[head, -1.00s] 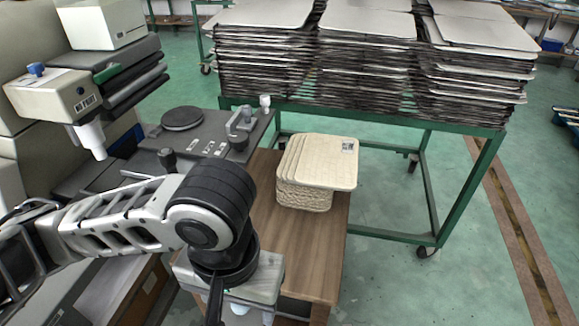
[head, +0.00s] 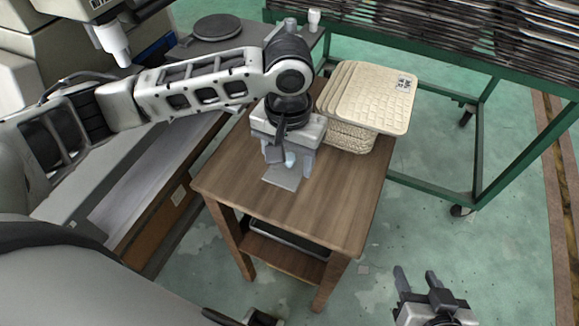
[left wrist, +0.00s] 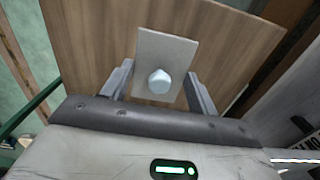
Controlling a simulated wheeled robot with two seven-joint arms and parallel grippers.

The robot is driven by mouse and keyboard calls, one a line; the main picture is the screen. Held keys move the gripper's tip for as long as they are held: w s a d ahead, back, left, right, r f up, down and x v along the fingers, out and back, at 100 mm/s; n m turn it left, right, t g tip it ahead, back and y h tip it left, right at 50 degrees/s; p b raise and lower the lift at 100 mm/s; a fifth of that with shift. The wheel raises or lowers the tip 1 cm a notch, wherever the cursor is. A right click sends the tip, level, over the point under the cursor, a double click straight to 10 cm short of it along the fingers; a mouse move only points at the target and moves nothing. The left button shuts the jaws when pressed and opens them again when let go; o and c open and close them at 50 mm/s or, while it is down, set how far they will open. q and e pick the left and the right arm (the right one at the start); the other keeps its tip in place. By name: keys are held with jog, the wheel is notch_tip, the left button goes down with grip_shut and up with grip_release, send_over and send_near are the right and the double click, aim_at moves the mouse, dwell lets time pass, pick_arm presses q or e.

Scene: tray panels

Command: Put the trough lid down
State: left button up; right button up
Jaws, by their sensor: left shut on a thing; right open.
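The trough lid (head: 282,180) is a small flat grey plate with a pale rounded knob. In the left wrist view the lid (left wrist: 168,52) lies over the wooden tabletop, with its knob (left wrist: 160,82) between the fingers. My left gripper (head: 289,160) points down over the wooden table (head: 310,215) and is shut on the lid. The lid is at or just above the tabletop; I cannot tell whether it touches. The left wrist view shows the gripper's fingers (left wrist: 159,85) on either side. My right gripper (head: 416,281) is open and empty, right of the table's front.
A stack of cream textured panels (head: 370,97) stands at the back right of the table, close to my left gripper. A green rack (head: 480,165) stands behind. A grey machine with a round plate (head: 218,26) is at the back left. The table's front is clear.

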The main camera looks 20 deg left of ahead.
aim_at(289, 167)
pick_arm(q)
jog(key=shift+w+a+f, duration=0.1)
jog(key=shift+w+f, duration=0.3)
jog(key=shift+f, duration=0.05)
jog(key=shift+w+f, duration=0.15)
jog(key=shift+f, duration=1.55)
jog(key=o, duration=1)
jog(key=shift+f, duration=0.1)
jog(key=shift+c, duration=0.2)
